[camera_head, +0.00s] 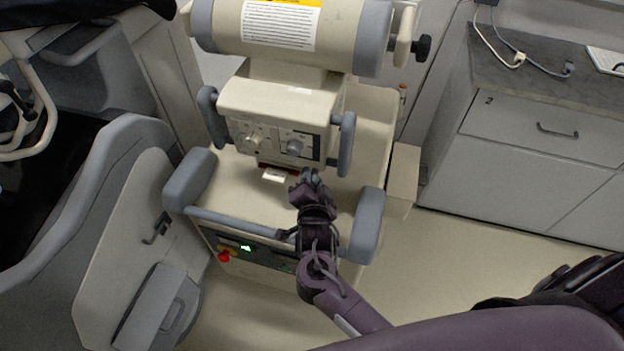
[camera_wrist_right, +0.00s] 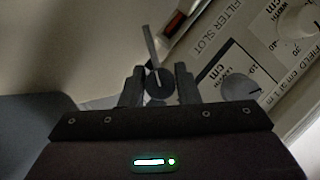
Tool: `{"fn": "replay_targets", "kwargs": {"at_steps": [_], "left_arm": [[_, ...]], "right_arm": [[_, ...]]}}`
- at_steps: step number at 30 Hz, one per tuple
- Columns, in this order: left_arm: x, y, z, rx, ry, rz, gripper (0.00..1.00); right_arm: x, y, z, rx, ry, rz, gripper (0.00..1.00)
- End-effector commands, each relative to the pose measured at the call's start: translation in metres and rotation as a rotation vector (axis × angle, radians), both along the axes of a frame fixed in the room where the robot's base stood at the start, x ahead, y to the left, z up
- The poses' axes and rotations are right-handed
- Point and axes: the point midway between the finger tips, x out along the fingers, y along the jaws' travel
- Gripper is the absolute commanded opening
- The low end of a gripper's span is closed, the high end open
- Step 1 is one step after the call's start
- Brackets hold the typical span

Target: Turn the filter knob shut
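The filter knob (camera_wrist_right: 158,84) is a small dark round knob with a thin grey lever, seen in the right wrist view beside the printed words FILTER SLOT. The lever points up and slightly left. My right gripper (camera_wrist_right: 159,86) has one finger on each side of the knob. The knob fills the gap, and I cannot tell whether the fingers press on it. In the head view my right gripper (camera_head: 308,182) is at the cream machine's (camera_head: 285,105) front, below its control panel, and hides the knob. My left gripper is not in view.
The panel's length dial (camera_wrist_right: 240,88) and width dial (camera_wrist_right: 298,20) sit right of the filter knob. A grey handlebar (camera_head: 240,225) crosses the machine's front, near my right wrist. A grey cabinet (camera_head: 540,150) stands right; a cream panelled unit (camera_head: 125,235) stands left. Floor between is clear.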

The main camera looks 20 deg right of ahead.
Motion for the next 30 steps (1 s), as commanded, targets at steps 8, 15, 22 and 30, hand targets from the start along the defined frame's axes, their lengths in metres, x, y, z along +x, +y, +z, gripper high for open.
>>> {"fn": "replay_targets", "kwargs": {"at_steps": [8, 15, 22, 30], "left_arm": [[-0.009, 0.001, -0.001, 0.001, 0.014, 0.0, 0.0], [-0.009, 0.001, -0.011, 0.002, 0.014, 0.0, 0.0], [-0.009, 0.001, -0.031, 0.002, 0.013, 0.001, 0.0], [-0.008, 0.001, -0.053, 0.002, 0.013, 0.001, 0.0]], "right_arm": [[0.0, 0.0, 0.0, 0.001, 0.0, 0.0, 0.04], [-0.001, 0.0, -0.003, 0.049, -0.032, 0.0, 0.04], [-0.001, -0.001, -0.006, 0.168, -0.112, 0.001, 0.04], [-0.001, 0.0, -0.005, 0.314, -0.211, 0.005, 0.04]]}}
